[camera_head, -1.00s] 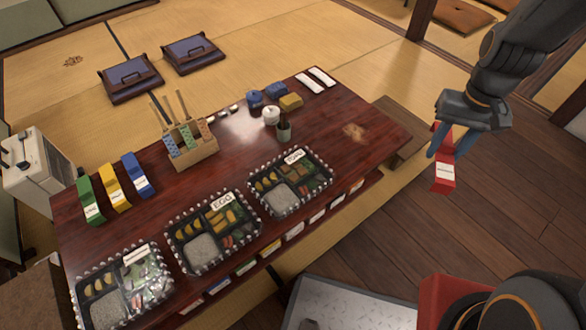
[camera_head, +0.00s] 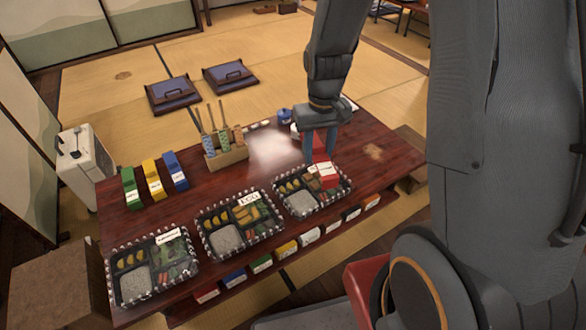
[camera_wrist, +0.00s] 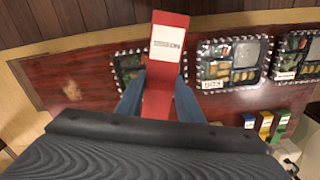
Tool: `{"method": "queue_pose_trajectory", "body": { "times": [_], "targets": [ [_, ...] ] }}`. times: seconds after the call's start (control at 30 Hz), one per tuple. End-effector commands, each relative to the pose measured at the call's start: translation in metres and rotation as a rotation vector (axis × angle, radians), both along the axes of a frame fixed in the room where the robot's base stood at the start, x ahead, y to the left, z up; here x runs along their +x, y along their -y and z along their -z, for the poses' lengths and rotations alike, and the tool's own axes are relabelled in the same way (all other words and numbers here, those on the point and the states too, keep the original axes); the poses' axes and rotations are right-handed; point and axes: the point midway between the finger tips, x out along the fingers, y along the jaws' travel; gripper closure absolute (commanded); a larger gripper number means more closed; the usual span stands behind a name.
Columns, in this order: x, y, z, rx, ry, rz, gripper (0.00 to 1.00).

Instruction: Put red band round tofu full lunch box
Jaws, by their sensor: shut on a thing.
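My gripper (camera_head: 319,145) has its blue fingers shut on the red band (camera_head: 326,176). The band is a folded red strip with a white label; in the wrist view (camera_wrist: 164,80) it hangs between the fingers. It appears above the right lunch box (camera_head: 299,211), covering part of it and its label; whether they touch I cannot tell. The middle lunch box (camera_head: 241,222) is labelled EGG. The left lunch box (camera_head: 152,266) has a label too small to read. All three are dark trays with clear beaded edges, holding rice and other food.
Green (camera_head: 130,187), yellow (camera_head: 153,178) and blue (camera_head: 175,170) bands stand at the table's left end. A wooden holder (camera_head: 226,158) with utensils stands at the back. Small coloured boxes line the shelf below the front edge. The table's right end is bare.

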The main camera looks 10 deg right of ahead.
Motion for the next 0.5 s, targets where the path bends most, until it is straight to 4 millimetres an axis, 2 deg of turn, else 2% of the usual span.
{"method": "queue_pose_trajectory", "body": {
  "times": [0.3,0.5],
  "targets": [
    [0.047,-0.001,0.068,0.001,-0.006,-0.169,0.75],
    [0.062,-0.002,0.109,0.001,-0.004,-0.252,0.75]
  ]
}}
